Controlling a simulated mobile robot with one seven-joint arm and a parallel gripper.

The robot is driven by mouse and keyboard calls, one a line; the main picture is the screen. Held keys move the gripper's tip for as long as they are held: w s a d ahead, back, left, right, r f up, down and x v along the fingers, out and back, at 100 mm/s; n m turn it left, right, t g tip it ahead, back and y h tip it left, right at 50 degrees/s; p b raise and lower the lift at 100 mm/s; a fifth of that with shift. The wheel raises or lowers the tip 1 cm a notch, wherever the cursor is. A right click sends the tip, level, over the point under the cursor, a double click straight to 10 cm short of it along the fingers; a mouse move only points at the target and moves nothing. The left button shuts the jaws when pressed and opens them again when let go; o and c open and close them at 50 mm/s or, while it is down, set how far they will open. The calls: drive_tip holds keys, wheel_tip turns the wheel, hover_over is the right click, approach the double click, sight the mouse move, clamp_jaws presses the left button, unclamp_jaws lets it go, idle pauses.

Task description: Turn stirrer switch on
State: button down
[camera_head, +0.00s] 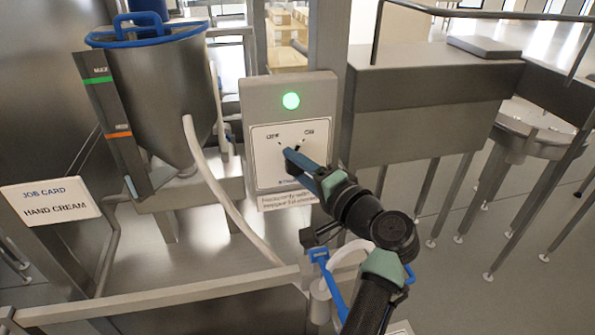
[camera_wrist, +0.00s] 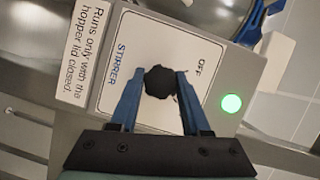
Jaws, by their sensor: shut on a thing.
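The stirrer switch panel is a white plate (camera_head: 265,165) on a grey box, with OFF and ON marks at its top. A green lamp (camera_head: 291,101) glows above the plate and also shows in the wrist view (camera_wrist: 231,103). The black switch knob (camera_wrist: 160,84) sits between the blue fingers of my gripper (camera_wrist: 158,78), which is shut on it. In the head view my gripper (camera_head: 298,158) reaches the panel from the lower right and covers most of the knob. The knob's pointing direction is unclear. In the wrist view OFF is readable and ON is hidden.
A steel hopper (camera_head: 165,95) with a blue-rimmed lid (camera_head: 145,36) stands left of the panel; the lid appears to be down. A pale hose (camera_head: 215,180) runs down beside it. A job card (camera_head: 50,200) reads HAND CREAM. A steel bench (camera_head: 430,115) stands right.

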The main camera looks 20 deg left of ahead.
drive_tip(key=shift+m+y+b, duration=0.3)
drive_tip(key=shift+m, duration=0.4)
drive_tip(key=shift+c, duration=1.8)
unclamp_jaws()
drive_tip(key=shift+d, duration=0.15)
drive_tip(key=b+v, duration=0.4)
drive_tip(key=v, duration=0.8)
drive_tip(key=shift+s+d, duration=0.3)
drive_tip(key=shift+f, duration=0.15)
